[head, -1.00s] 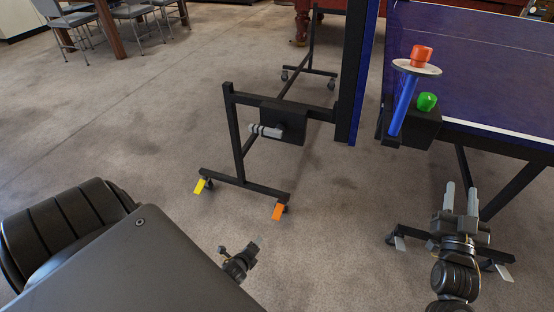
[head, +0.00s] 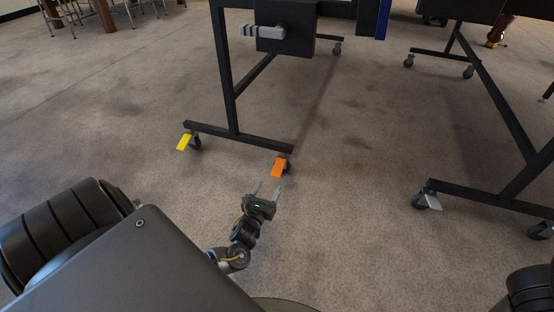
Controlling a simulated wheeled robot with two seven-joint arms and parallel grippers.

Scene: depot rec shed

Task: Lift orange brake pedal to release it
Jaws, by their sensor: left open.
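The orange brake pedal (head: 279,168) sits on the caster at the right end of the table frame's foot bar, its face sloping down toward me. My left gripper (head: 266,189) is just below the pedal in the head view. Its two pale fingers point up toward the pedal and stand apart with nothing between them. The left gripper appears close to the pedal, but I cannot tell whether it touches. My right gripper is out of view.
A yellow brake pedal (head: 184,142) is on the caster at the bar's left end. The black foot bar (head: 238,137) runs between the two casters. A grey-handled latch box (head: 285,38) is above. Another frame with a grey pedal (head: 433,201) stands at right. Carpet is open at left.

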